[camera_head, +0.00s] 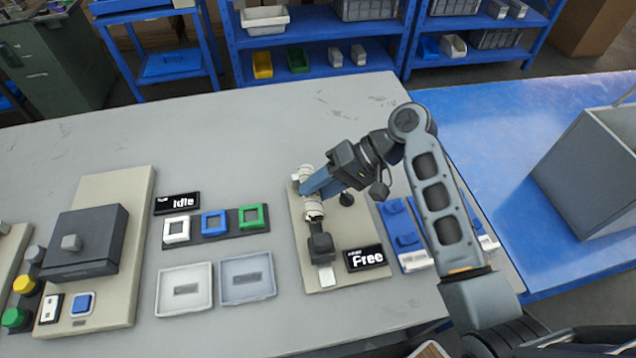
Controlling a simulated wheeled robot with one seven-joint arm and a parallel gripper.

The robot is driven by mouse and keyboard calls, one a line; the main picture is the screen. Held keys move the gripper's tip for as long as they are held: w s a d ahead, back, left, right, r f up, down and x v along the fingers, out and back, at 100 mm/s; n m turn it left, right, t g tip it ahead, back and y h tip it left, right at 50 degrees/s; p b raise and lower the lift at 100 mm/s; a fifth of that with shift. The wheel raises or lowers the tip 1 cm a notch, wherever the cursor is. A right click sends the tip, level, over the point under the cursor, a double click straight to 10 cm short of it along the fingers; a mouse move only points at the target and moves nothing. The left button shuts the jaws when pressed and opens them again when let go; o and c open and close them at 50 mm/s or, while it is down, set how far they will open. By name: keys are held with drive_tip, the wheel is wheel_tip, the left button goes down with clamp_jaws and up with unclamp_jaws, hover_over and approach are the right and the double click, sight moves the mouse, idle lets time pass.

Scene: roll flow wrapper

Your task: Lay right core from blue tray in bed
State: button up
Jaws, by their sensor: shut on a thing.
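My gripper (309,188) reaches in from the right and is shut on a cream cylindrical core (314,209). The blue fingers hide the middle of the core. The core is over the beige base plate (297,232) of the station labelled "Free". The bed beneath is mostly hidden by the core and fingers, so I cannot tell whether the core touches it. A pale blue-grey tray (268,291) and a whiter tray (204,302) lie left of the station. Each shows only a dark label-like patch inside. Blue blocks (402,229) stand right of the station, partly behind my arm.
A dark block (320,246) and the "Free" sign (365,258) stand at the station's near end. White, blue and green square frames (213,223) sit under an "Idle" sign (177,202). A dark machine (85,243) stands at left. The table's far part is clear.

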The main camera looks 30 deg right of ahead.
wheel_tip(320, 180, down, 4)
drive_tip(key=b, duration=0.3)
drive_tip(key=shift+r, duration=0.2)
drive_tip(key=shift+f, duration=0.55)
drive_tip(key=o, duration=0.9)
drive_tip(key=shift+s+f, duration=0.1)
drive_tip(key=shift+f, duration=0.05)
drive_tip(key=shift+o, duration=0.6)
drive_tip(key=shift+d, duration=0.15)
drive_tip(key=shift+o, duration=0.4)
drive_tip(key=v, duration=0.8)
drive_tip(key=shift+a+b, duration=0.2)
drive_tip(key=shift+b, duration=0.2)
drive_tip(key=shift+r, duration=0.25)
